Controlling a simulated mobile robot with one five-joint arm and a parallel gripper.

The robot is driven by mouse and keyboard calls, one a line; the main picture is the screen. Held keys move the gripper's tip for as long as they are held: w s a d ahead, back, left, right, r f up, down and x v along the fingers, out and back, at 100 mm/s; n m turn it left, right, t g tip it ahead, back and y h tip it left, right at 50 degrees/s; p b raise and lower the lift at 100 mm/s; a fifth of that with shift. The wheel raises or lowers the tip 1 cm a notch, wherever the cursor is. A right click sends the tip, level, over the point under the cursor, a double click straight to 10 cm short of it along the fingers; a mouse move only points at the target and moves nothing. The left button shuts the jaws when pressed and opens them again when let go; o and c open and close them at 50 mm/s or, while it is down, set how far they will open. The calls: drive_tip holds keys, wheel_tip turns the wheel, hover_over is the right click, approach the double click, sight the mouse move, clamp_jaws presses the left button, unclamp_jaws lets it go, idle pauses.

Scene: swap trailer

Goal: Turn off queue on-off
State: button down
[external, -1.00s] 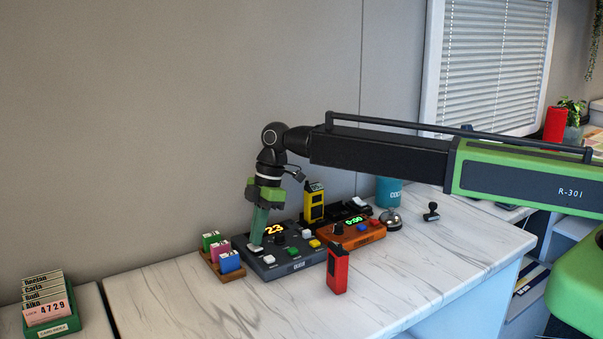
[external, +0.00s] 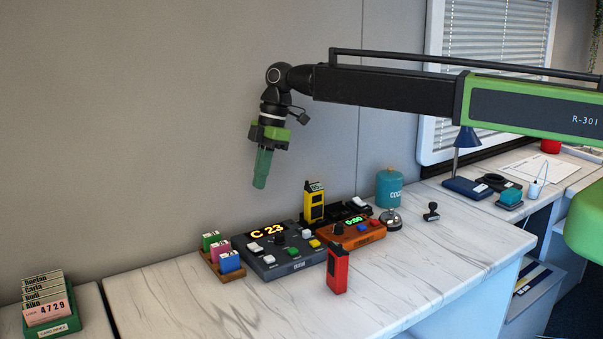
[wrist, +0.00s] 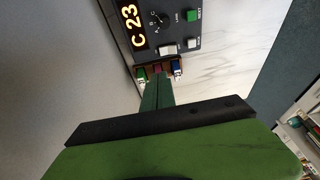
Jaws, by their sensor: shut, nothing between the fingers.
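The dark grey queue box (external: 297,264) stands on the marble counter, with a knob, several white, green and yellow buttons and a lit display (external: 267,231) that reads "C 23". It also shows in the wrist view (wrist: 178,52), where the knob (wrist: 158,20) has letters around it. Which control is the on-off one I cannot tell. My gripper (external: 260,184) has green fingers, shut together with nothing between them. It hangs in the air above the back left of the box, clear of it. In the wrist view the fingers (wrist: 157,92) point toward the box's left end.
Left of the box is a wooden holder (external: 213,269) with green, pink and blue blocks. A yellow handset (external: 314,202), an orange timer box (external: 345,235) and a bell (external: 391,219) are to the right. A red handset (external: 337,270) stands in front.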

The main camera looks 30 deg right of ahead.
drive_tip(key=shift+f, duration=0.1)
drive_tip(key=shift+s+r+g, duration=0.25)
drive_tip(key=shift+s+g, duration=0.15)
drive_tip(key=shift+s, duration=0.15)
drive_tip(key=shift+f, duration=0.1)
drive_tip(key=b, duration=1.2)
approach(257, 248)
drive_tip(key=x, duration=0.5)
drive_tip(key=shift+w+a+f, duration=0.2)
drive_tip(key=shift+w, duration=0.05)
drive_tip(key=shift+s+f+b, duration=0.3)
drive_tip(key=shift+f+b, duration=0.15)
drive_tip(key=shift+b, duration=0.15)
drive_tip(key=shift+r, duration=0.1)
